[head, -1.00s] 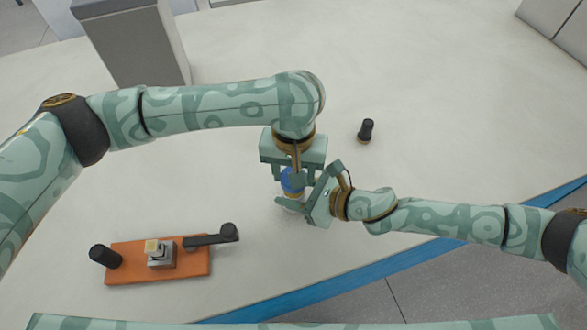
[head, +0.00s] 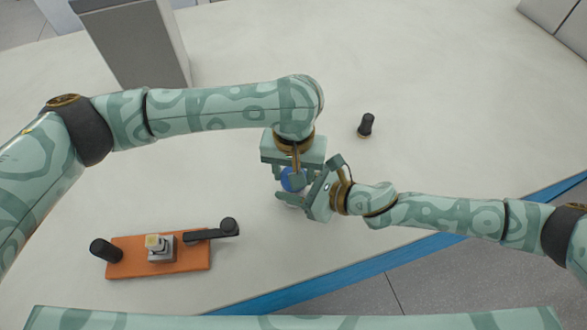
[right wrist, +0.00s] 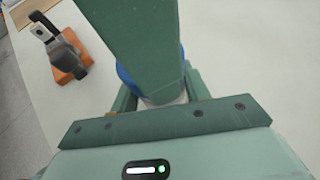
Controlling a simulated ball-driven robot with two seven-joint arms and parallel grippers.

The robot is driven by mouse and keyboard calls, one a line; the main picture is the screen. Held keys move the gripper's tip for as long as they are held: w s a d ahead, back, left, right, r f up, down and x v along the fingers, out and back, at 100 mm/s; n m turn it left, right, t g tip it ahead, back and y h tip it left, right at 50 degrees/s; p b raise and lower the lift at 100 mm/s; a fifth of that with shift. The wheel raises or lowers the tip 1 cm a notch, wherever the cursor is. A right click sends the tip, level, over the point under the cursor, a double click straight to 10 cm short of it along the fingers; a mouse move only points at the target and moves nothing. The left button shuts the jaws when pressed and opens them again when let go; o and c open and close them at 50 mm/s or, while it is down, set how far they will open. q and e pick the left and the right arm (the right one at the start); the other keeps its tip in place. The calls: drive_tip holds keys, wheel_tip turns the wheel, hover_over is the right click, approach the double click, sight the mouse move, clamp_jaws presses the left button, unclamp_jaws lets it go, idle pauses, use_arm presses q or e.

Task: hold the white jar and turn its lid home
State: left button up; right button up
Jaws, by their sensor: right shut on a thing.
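The blue lid (head: 291,180) shows between my grippers near the middle of the head view. The white jar is mostly hidden below it; a pale strip of the jar (right wrist: 178,100) shows in the right wrist view under the blue edge (right wrist: 124,78). My right gripper (head: 292,190) reaches in from the right and is shut on the white jar, low beside the lid. My left gripper (head: 293,170) comes down from above at the lid. Its fingers are partly hidden, so whether they grip the lid, and how the lid sits on the jar, cannot be told.
An orange board (head: 190,262) with a grey block, a black knob and a black lever lies at the front left. A small black knob-like piece (head: 366,124) stands right of the grippers. A tall grey box (head: 137,45) stands at the back left. The table's blue edge (head: 330,281) runs along the front right.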

use_arm(q)
drive_tip(key=shift+s+f, duration=0.15)
drive_tip(key=shift+f, duration=0.75)
idle(0.3)
drive_tip(key=shift+d+r, duration=0.1)
drive_tip(key=shift+d+r, duration=0.1)
drive_tip(key=shift+r, duration=0.35)
